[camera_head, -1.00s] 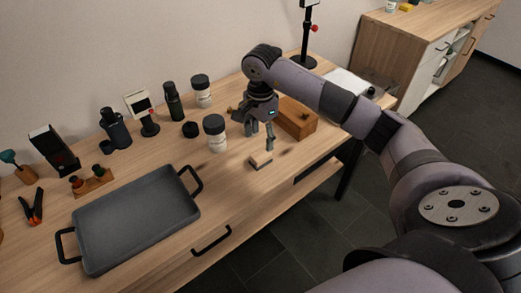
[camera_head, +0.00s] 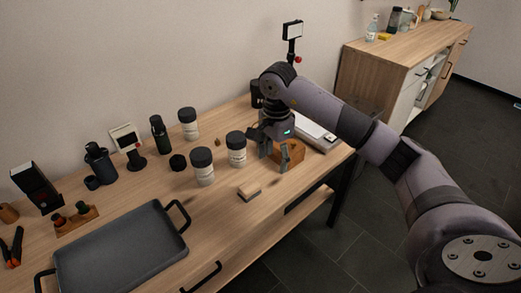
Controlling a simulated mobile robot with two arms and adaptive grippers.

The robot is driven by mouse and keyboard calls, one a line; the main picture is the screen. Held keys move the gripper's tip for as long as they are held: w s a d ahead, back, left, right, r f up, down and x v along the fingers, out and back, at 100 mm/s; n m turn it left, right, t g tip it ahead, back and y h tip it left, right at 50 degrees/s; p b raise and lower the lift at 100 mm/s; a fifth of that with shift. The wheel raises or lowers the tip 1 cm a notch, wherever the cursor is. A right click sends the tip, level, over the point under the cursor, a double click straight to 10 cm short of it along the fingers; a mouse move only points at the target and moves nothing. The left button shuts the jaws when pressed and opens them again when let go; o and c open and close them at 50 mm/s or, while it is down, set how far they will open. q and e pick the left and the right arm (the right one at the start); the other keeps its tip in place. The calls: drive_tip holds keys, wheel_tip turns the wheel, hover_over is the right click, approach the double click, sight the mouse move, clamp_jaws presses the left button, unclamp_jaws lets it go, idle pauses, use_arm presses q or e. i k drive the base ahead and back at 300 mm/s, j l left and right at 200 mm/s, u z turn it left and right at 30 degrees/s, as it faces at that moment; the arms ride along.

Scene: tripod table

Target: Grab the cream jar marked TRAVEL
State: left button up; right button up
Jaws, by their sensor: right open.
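Three white jars with black lids stand upright on the wooden table. One jar (camera_head: 188,127) is at the back, one jar (camera_head: 203,171) is at the front, and one jar (camera_head: 236,153) is to the right, nearest my gripper. Their labels are too small to read, so I cannot tell which is marked TRAVEL. My right gripper (camera_head: 274,161) is open and empty, fingers pointing down, just right of the rightmost jar and apart from it. It partly hides a wooden box (camera_head: 296,154). My left gripper is out of view.
A small wood-topped block (camera_head: 249,191) lies in front of the jars. A dark green bottle (camera_head: 158,134) and a black lid (camera_head: 178,162) stand to the left. A grey tray (camera_head: 120,255) fills the front left. A lamp on a stand (camera_head: 292,40) rises behind my arm.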

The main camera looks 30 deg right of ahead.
sight(237, 158)
drive_tip(key=z, duration=0.75)
